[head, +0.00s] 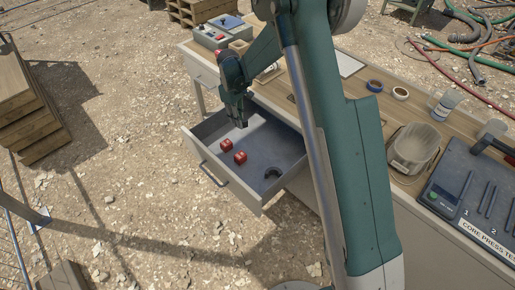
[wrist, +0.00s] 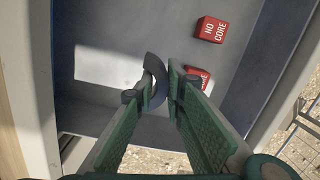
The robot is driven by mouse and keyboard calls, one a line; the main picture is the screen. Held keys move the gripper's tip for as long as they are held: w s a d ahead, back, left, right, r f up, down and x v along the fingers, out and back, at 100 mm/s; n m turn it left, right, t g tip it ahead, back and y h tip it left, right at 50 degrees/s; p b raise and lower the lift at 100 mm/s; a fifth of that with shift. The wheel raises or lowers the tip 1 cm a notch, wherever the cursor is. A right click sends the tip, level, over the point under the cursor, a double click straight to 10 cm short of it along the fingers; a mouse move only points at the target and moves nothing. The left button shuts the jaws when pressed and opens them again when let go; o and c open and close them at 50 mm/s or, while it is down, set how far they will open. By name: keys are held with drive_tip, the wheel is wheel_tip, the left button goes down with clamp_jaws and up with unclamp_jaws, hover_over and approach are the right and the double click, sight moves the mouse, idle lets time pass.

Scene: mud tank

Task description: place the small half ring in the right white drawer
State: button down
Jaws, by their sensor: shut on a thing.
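My gripper (head: 240,123) points down over the back left part of the open drawer (head: 238,193). In the wrist view its green fingers (wrist: 158,88) are shut on a dark grey half ring (wrist: 152,66). The ring shows as a curved strip between the fingertips, above the drawer floor; its height is hard to tell. In the head view I cannot make it out at the fingertips. Another dark half ring (head: 272,172) lies on the drawer floor near the front right corner.
Two red blocks, one (head: 226,146) and another (head: 240,158), lie in the drawer; one in the wrist view (wrist: 211,29) reads "NO CORE". A closed drawer (head: 202,73) is further left under the bench. A grey tub (head: 413,148) and tape rolls stand on the bench top.

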idle(0.3)
drive_tip(key=b, duration=0.1)
hover_over(241, 140)
drive_tip(key=shift+w+a+f, duration=0.1)
drive_tip(key=shift+f, duration=1.45)
drive_tip(key=shift+w+a+f, duration=0.1)
drive_tip(key=shift+f, duration=1.45)
drive_tip(key=shift+f, duration=0.1)
drive_tip(key=shift+f+b, duration=0.6)
drive_tip(key=shift+f, duration=1.15)
drive_tip(key=shift+f, duration=0.1)
drive_tip(key=c, duration=2.8)
unclamp_jaws()
drive_tip(key=shift+f, duration=0.1)
drive_tip(key=o, duration=0.4)
drive_tip(key=shift+o, duration=0.2)
drive_tip(key=shift+r, duration=0.2)
